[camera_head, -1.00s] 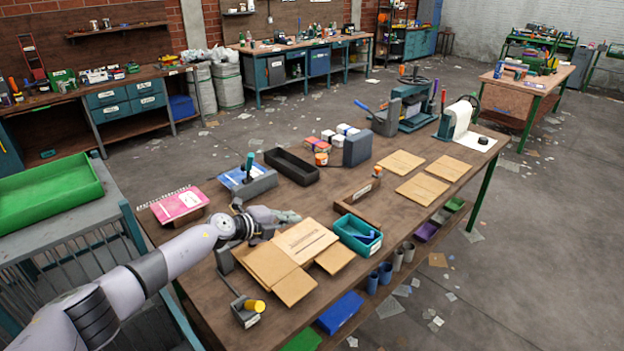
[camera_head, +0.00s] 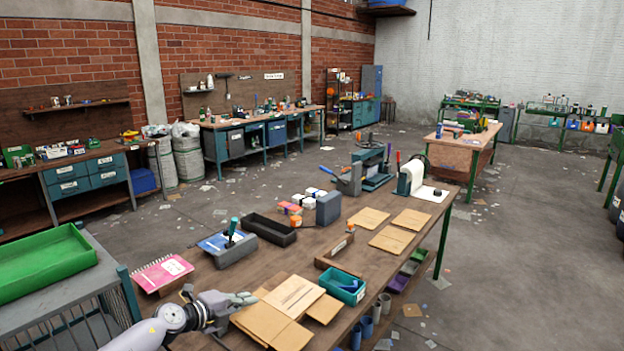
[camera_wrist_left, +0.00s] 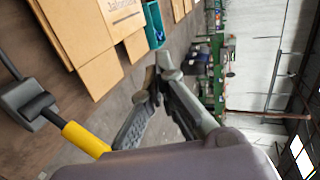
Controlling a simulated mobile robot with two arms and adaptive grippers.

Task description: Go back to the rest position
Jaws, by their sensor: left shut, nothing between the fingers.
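My left gripper (camera_head: 246,299) is above the near left part of the wooden workbench (camera_head: 205,276), between a pink notebook (camera_head: 162,272) and flat cardboard pieces (camera_head: 262,322). Its fingers are shut and empty. In the left wrist view the fingertips (camera_wrist_left: 160,70) meet with nothing between them, and the cardboard (camera_wrist_left: 75,30) lies to their left. My right gripper is in neither view.
A teal bin (camera_head: 342,288), a black tray (camera_head: 268,229) and a grey block (camera_head: 328,208) stand on the bench. A yellow-handled tool (camera_wrist_left: 85,138) shows in the left wrist view. A green tray (camera_head: 45,262) is at left. Open floor lies right of the bench.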

